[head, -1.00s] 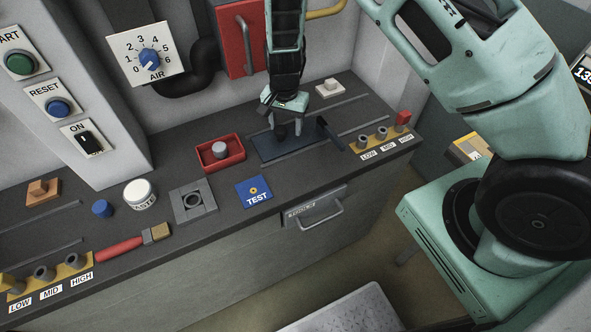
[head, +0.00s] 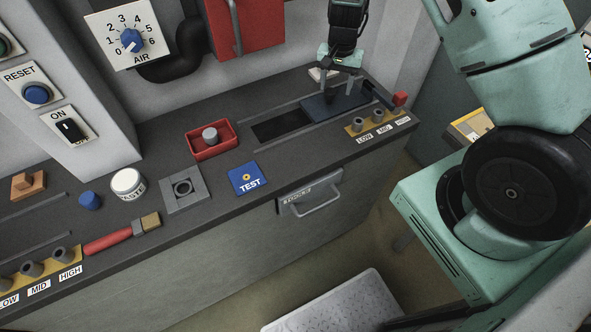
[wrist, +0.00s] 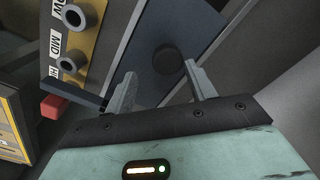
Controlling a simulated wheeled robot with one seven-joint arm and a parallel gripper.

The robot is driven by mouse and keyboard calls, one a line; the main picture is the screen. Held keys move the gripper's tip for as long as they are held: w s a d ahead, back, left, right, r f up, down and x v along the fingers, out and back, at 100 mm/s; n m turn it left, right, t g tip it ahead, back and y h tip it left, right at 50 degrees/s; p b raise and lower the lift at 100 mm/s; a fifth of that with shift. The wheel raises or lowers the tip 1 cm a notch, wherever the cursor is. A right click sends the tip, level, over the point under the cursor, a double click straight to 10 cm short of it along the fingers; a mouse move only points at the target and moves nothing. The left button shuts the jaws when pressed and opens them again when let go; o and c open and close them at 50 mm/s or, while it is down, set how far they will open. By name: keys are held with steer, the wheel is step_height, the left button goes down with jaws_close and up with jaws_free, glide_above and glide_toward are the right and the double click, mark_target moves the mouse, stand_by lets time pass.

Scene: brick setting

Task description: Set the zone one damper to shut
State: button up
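A dark blue sliding plate (head: 325,108) lies in a track on the dark counter, with a black round knob (wrist: 167,61) on top. A dark bar (wrist: 75,96) at its right end reaches beside a red block (head: 400,98). Left of the plate a black opening (head: 277,127) lies uncovered. My gripper (head: 347,90) is over the plate at the knob. In the wrist view its fingers (wrist: 160,78) are apart, with the knob between or just beyond the tips and gaps showing. I cannot read any zone one label.
A yellow strip (head: 368,128) with several grey posts reads LOW, MID, HIGH. A red tray (head: 213,149), blue TEST plate (head: 247,189), grey square fitting (head: 183,190) and white jar (head: 128,184) stand to the left. A wall rises close behind; a drawer handle (head: 315,203) juts out in front.

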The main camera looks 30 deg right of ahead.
step_height(320, 180, up, 16)
steer(key=r+b, duration=0.1)
steer(key=b, duration=0.1)
steer(key=s+a+f+n+y+b, duration=0.15)
steer(key=s+a+n, duration=0.35)
steer(key=a, duration=0.5)
steer(key=s+a+f+n+b, duration=0.1)
steer(key=s+a+n+b, duration=0.15)
steer(key=s+a, duration=0.55)
steer(key=s+a+f+n+b, duration=0.1)
steer(key=s+a+n+b, duration=0.1)
steer(key=s, duration=0.5)
steer(key=s+a+f+n+b, duration=0.2)
steer(key=s+a+n, duration=0.3)
steer(key=s+a, duration=0.1)
steer(key=shift+s+a, duration=0.4)
steer(key=shift+s, duration=0.4)
steer(key=shift+h, duration=0.25)
